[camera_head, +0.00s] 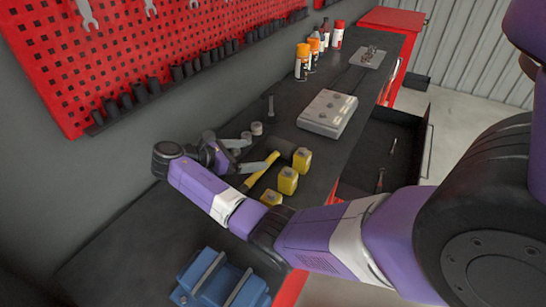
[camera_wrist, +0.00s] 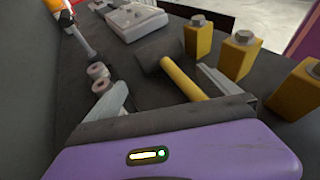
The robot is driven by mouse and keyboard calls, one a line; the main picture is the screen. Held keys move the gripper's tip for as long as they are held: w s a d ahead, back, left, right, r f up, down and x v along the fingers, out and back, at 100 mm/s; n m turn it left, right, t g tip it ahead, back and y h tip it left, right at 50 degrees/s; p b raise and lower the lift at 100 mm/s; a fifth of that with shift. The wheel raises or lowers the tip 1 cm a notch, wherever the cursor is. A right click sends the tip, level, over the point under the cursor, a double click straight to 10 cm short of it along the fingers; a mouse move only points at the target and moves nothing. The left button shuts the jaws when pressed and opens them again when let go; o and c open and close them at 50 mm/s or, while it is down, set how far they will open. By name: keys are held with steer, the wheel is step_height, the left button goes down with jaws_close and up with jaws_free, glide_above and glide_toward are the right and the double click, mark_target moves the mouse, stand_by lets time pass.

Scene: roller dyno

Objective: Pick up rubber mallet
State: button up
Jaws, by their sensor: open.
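The rubber mallet (camera_wrist: 182,80) lies on the dark workbench, with a dark head and a yellow handle. In the head view its yellow handle (camera_head: 260,172) shows just beyond my gripper, with the dark head at the far end. My gripper (camera_wrist: 162,88) is open, its two grey fingers spread wide. In the wrist view the mallet's handle lies between the fingers, closer to the right one, and runs toward the gripper's purple body. The near end of the handle is hidden by the gripper body. Whether any finger touches the handle I cannot tell.
Several yellow blocks with bolts (camera_head: 288,181) stand close right of the mallet. Small grey rings (camera_wrist: 98,75) sit to the left. A grey case (camera_head: 327,112), spray cans (camera_head: 302,62) and a blue vise-like object (camera_head: 220,282) are also on the bench. An open drawer (camera_head: 385,150) juts out right.

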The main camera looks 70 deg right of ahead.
mark_target(274, 152)
steer(key=p+x, duration=0.1)
steer(key=x, duration=0.8)
steer(key=shift+s+d, duration=0.1)
steer(key=c, duration=1.6)
steer(key=shift+r, duration=0.15)
